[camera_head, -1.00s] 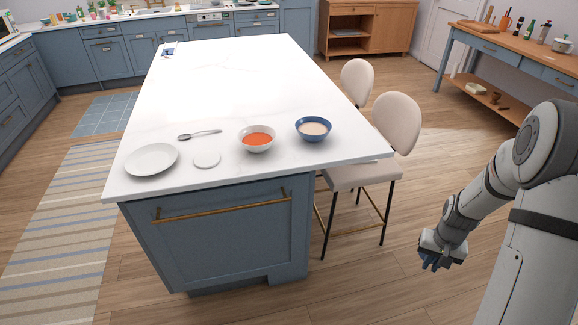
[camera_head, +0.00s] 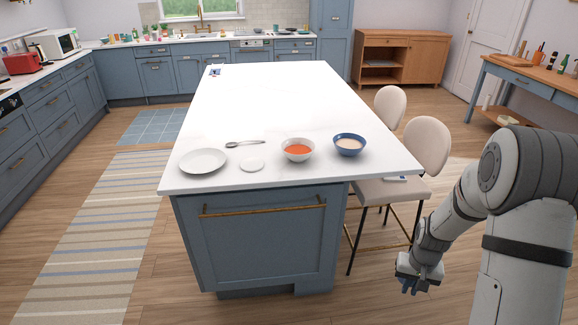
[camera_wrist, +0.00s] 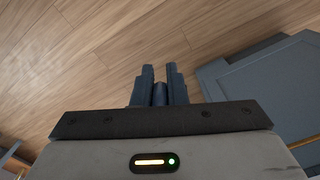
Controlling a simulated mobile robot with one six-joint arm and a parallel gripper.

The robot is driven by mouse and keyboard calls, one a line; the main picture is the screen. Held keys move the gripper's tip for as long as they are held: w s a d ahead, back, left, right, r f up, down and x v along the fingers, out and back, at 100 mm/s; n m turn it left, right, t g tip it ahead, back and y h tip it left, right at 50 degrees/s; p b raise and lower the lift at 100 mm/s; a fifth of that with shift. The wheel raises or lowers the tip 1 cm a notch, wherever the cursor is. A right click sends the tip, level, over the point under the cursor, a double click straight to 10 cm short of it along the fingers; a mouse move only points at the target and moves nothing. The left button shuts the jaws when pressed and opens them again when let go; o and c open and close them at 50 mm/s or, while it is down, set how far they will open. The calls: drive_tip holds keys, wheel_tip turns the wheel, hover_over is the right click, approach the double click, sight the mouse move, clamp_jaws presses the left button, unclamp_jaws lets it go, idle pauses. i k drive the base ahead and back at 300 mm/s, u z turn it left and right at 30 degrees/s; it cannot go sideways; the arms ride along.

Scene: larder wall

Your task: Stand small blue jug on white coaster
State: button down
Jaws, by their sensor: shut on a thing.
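The white coaster (camera_head: 252,164) is a small round disc lying flat and bare near the front edge of the white island top. My gripper (camera_head: 410,284) hangs low at the right of the island, below the level of its top. It is shut on a small dark blue thing, taken as the small blue jug (camera_wrist: 160,94), which shows between the fingers in the wrist view. My gripper (camera_wrist: 160,88) hides most of the jug, so its shape and tilt cannot be told.
On the island top (camera_head: 270,95), a white plate (camera_head: 203,160) lies left of the coaster, a spoon (camera_head: 245,144) behind it, and an orange-filled bowl (camera_head: 298,150) and a blue bowl (camera_head: 348,145) to its right. Cream stools (camera_head: 425,150) stand along the right side.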

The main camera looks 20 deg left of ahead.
sight(252, 165)
drive_tip(key=u, duration=0.95)
drive_tip(key=i, duration=1)
drive_tip(key=u, duration=0.05)
